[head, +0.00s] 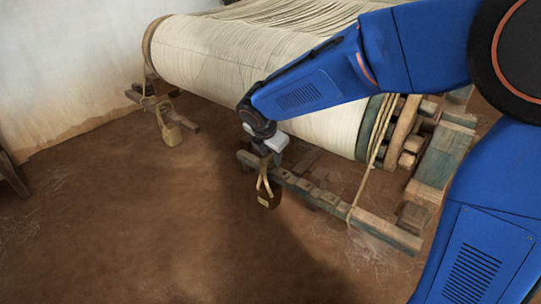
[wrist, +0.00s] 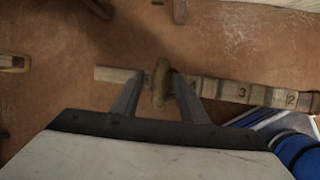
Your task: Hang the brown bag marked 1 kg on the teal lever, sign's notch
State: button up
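The brown bag (head: 268,198) hangs below the left end of the teal lever (head: 325,198) on a tan cord loop. A pale mark shows on its face, but I cannot read it. My gripper (head: 271,157) is just above the loop. In the wrist view my gripper's fingers (wrist: 160,76) stand apart on either side of the cord loop (wrist: 159,88), with narrow gaps showing. The loop lies across the lever (wrist: 231,91), just left of the notch marked 4. Notches marked 3 and 2 lie farther right. I cannot see whether the loop sits in a notch. The sign is not clearly visible.
The large cloth roll (head: 235,65) spans the loom behind my gripper. A second lever with a tan weight (head: 170,134) is at the far left. A rope (head: 371,155) runs down to the teal lever's right part. The earth floor (head: 130,230) in front is clear.

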jog(key=v, duration=1.6)
jog(key=s+d+m, duration=0.5)
jog(key=d+m, duration=0.2)
jog(key=d, duration=0.4)
jog(key=s+d+m, duration=0.4)
jog(key=d+m, duration=0.2)
jog(key=d, duration=0.4)
jog(key=s+d+f+m, duration=0.4)
jog(key=s+d+m, duration=0.1)
jog(key=s+m, duration=0.2)
jog(key=s+d+f+m+y, duration=0.1)
jog(key=s+d+f+m, duration=0.3)
jog(key=s+m, duration=0.3)
jog(key=shift+s+d+m, duration=0.2)
jog(key=shift+d+m, duration=0.3)
jog(key=shift+d, duration=0.2)
